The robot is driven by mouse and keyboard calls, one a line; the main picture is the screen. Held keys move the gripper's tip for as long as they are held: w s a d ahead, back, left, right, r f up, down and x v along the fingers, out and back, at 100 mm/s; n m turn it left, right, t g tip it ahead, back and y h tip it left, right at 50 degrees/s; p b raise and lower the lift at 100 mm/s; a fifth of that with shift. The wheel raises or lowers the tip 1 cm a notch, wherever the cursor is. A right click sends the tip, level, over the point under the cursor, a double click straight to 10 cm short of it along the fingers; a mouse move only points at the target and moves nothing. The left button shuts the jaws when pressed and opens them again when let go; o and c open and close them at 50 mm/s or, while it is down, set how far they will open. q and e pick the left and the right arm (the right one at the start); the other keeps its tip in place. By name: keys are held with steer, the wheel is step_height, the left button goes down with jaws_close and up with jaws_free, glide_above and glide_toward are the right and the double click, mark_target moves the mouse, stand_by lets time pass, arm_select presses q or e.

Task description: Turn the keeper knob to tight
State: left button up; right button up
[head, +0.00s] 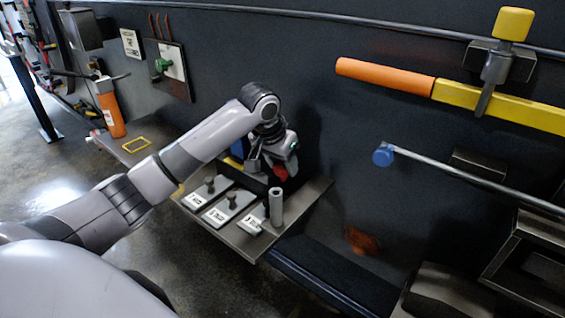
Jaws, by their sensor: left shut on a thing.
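My left gripper (268,168) reaches in from the left to the dark wall, just above the back of a metal shelf. A round red knob (281,173) shows at its fingertips, and the jaws look shut on it. The gripper hides much of the knob and its mount, so I cannot read its setting or any mark. A yellow bar (232,163) and a blue part (237,148) show just left of the gripper, partly covered by my arm. My right gripper is not in view.
The shelf (240,243) holds small labelled plates with pegs (231,203) and an upright grey cylinder (276,207). An orange-and-yellow lever (440,90) and a blue-tipped rod (383,156) are on the wall at right.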

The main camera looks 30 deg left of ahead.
arm_select(q)
steer(key=m+h, duration=0.1)
steer(key=m, duration=0.2)
steer(key=m+g+h, duration=0.1)
steer(key=m, duration=0.2)
steer(key=shift+a, duration=0.1)
steer(key=m+h, duration=0.1)
steer(key=m, duration=0.2)
steer(key=m+g+h, duration=0.1)
steer(key=m, duration=0.1)
steer(key=shift+w+m, duration=0.15)
steer(key=shift+m, duration=0.25)
steer(key=shift+a, duration=0.1)
steer(key=o, duration=1)
